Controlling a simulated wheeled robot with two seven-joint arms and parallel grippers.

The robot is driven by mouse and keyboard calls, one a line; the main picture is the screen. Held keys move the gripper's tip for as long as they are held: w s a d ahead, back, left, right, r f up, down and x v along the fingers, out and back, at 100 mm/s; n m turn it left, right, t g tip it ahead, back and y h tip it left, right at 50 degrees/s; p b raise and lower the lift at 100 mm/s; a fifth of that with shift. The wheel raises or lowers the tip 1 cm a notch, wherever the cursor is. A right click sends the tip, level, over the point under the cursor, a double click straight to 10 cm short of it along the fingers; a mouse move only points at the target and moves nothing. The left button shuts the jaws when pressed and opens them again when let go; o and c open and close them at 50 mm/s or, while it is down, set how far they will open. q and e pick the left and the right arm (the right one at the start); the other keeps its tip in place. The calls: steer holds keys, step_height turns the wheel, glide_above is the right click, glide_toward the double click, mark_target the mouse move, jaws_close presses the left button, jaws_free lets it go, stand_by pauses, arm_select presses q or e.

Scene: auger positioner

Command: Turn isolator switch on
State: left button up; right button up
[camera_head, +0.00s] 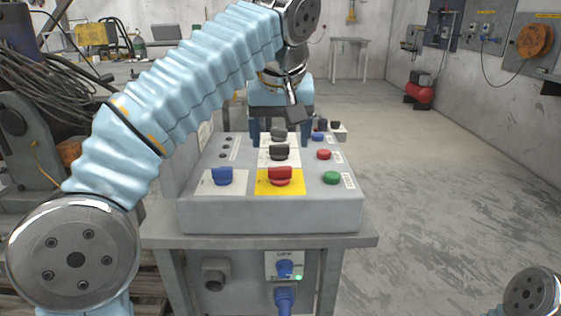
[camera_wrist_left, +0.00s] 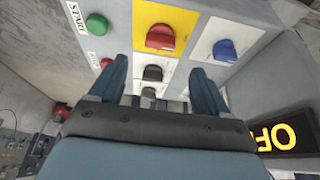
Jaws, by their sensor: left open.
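The control box (camera_head: 270,213) stands on a metal table. A red rotary switch (camera_head: 280,175) sits on a yellow plate at its front middle, handle roughly horizontal; it also shows in the left wrist view (camera_wrist_left: 160,38). I cannot read a label naming the isolator. A blue rotary switch (camera_head: 222,176) is to its left, and a black rotary switch (camera_head: 279,152) is behind it. My left gripper (camera_head: 281,137) is open, pointing down over the rear of the panel, its fingers either side of the black switches. No contact is clear. My right gripper is out of view.
Green (camera_head: 331,177), red (camera_head: 323,154) and blue (camera_head: 317,137) buttons line the panel's right side. A blue plug (camera_head: 285,296) hangs below the table. A lit yellow-lettered sign (camera_wrist_left: 285,135) shows upside down, partly cut off. The floor to the right is clear.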

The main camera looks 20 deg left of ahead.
mark_target(280, 167)
arm_select(q)
steer(key=b+x, duration=0.1)
steer(key=x, duration=0.7)
steer(key=shift+f, duration=0.1)
steer(key=c, duration=1)
steer(key=shift+c, duration=0.2)
